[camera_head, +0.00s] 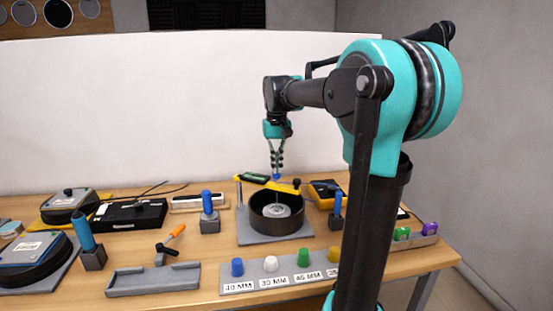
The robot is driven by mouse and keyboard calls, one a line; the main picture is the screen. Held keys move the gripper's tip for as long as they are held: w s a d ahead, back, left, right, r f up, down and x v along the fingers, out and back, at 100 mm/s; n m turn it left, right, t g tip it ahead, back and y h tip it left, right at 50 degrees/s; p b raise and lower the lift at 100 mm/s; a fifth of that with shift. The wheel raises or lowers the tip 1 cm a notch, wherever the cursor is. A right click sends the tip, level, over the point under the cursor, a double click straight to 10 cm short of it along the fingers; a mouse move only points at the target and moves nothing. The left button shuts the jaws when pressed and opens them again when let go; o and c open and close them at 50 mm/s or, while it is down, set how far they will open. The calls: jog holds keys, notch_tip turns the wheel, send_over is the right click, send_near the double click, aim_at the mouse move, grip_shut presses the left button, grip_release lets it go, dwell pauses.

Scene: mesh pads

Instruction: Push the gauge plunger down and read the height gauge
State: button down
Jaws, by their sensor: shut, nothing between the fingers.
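The height gauge stands over a round black dish (277,226) on a grey base plate (246,234). It has a yellow arm (288,187), a small dark display (253,178) with a green rim, and a grey post (240,194) at left. A small blue cap (276,178), seemingly the plunger, sits at the yellow arm. My gripper (277,174) points straight down with its fingers together and empty, its tips right at the blue cap. I cannot tell whether they touch it. The display's reading is too small to make out. A pale round piece (277,210) lies inside the dish.
Blue-handled tools stand on both sides, one at left (207,203) and one at right (338,203). In front are a grey tray (152,280) and a labelled rack (282,282) with coloured knobs. Black devices (130,214) crowd the left. A white panel (130,120) stands behind.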

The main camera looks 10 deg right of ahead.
jog(key=shift+r, duration=0.1)
notch_tip(320, 180, up, 9)
dwell(0.8)
